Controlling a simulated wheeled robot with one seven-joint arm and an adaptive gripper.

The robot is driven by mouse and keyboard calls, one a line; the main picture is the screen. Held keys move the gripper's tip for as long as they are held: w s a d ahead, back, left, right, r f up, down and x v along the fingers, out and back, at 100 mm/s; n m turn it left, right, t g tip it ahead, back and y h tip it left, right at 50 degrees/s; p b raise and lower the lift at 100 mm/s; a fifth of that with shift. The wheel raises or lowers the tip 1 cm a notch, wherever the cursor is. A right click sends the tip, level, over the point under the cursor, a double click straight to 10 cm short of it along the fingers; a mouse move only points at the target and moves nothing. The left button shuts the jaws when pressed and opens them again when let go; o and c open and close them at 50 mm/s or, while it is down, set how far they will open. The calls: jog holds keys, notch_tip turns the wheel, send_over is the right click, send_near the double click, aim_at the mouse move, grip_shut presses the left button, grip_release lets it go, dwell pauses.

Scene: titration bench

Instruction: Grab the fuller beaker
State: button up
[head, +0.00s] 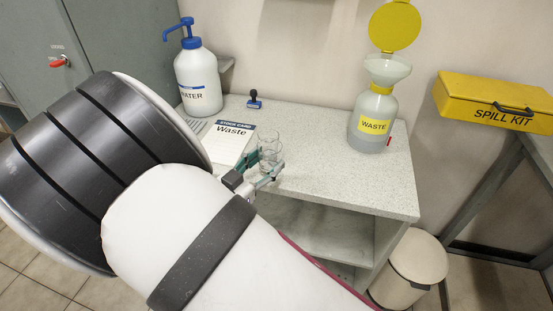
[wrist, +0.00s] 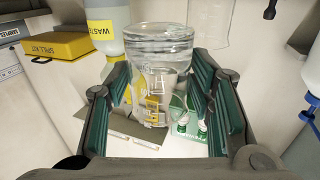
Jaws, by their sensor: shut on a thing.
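A clear glass beaker (wrist: 160,72) stands between the green-padded fingers of my gripper (wrist: 160,88) in the wrist view, which is shut on it. Clear liquid seems to show near its top, but the level is hard to read. In the head view my gripper (head: 261,170) is at the bench's front edge, and clear glassware (head: 268,146) shows at it. A second clear beaker (wrist: 209,22) shows faintly beyond the held one in the wrist view. Its contents cannot be told. My arm hides part of the bench in the head view.
A pump bottle labelled water (head: 198,85) and a dark stamp (head: 254,100) stand behind the gripper. A waste card (head: 230,144) lies beside it. The waste bottle (head: 373,112) stands at the bench's right. The bench top (head: 325,150) is clear between it and the gripper.

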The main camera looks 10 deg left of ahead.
jog(key=shift+s+a+r, duration=0.2)
jog(key=shift+s+a, duration=0.9)
jog(key=shift+a, duration=0.15)
